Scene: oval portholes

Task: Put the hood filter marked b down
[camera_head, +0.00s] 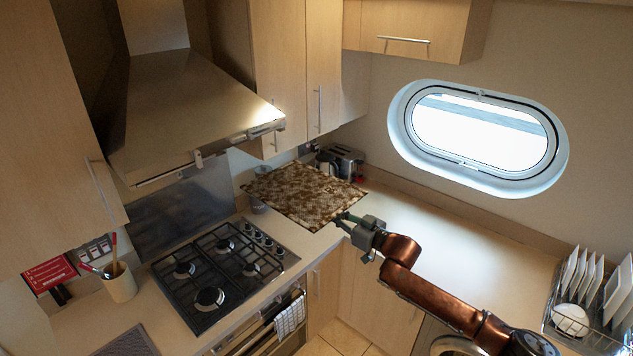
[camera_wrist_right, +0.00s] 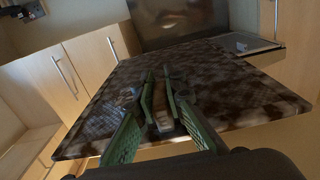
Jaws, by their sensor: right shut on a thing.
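The hood filter (camera_head: 303,194) is a flat rectangular panel with a mottled brown and pale mesh surface. It spans the back corner of the counter, right of the hob. My right gripper (camera_head: 343,219) is shut on its near right edge. The filter (camera_wrist_right: 105,108) fills much of the right wrist view, with my right gripper's green-padded fingers (camera_wrist_right: 163,112) closed at its near edge. I cannot read a letter b on it. I cannot tell whether it touches the counter or hangs just above it. My left gripper is not in view.
A black gas hob (camera_head: 218,270) lies left of the filter, below the steel hood (camera_head: 190,105). A toaster (camera_head: 347,161) stands behind the filter. A utensil pot (camera_head: 120,283) is at left, a dish rack (camera_head: 590,300) at right. The counter (camera_head: 450,250) between filter and rack is clear.

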